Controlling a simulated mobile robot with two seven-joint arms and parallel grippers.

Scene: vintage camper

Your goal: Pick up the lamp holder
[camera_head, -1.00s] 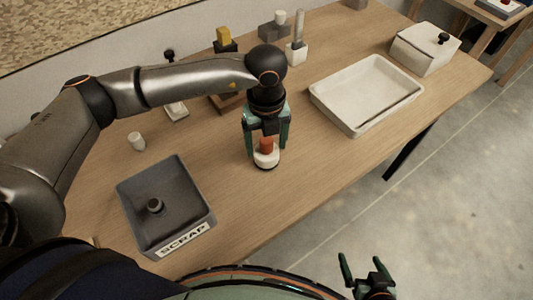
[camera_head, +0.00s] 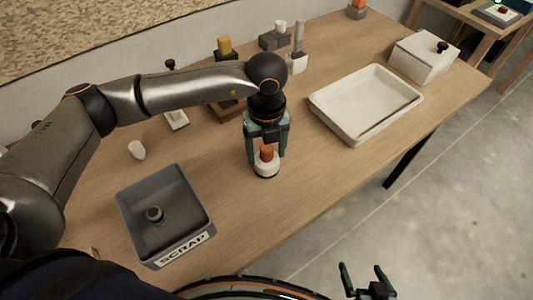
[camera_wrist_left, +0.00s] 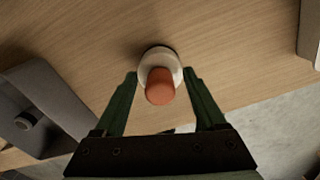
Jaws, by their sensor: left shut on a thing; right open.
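The lamp holder (camera_head: 265,170) appears to be the small round white piece with an orange-red cylinder standing up from it, near the front middle of the wooden table. It is upright. My left gripper (camera_head: 265,158) points down over it, with its green fingers on either side and shut on it. The left wrist view shows the lamp holder's orange top (camera_wrist_left: 160,88) and white rim between the fingertips (camera_wrist_left: 160,74). I cannot tell whether its base touches the table. My right gripper (camera_head: 361,271) is open and empty at the bottom, off the table edge.
A grey bin (camera_head: 133,222) marked SCRAP, with a small dark piece inside, stands at the left. An empty white tray (camera_head: 366,98) lies to the right, with a white box (camera_head: 422,58) behind it. A small white cylinder (camera_head: 137,150) and several fixtures stand farther back.

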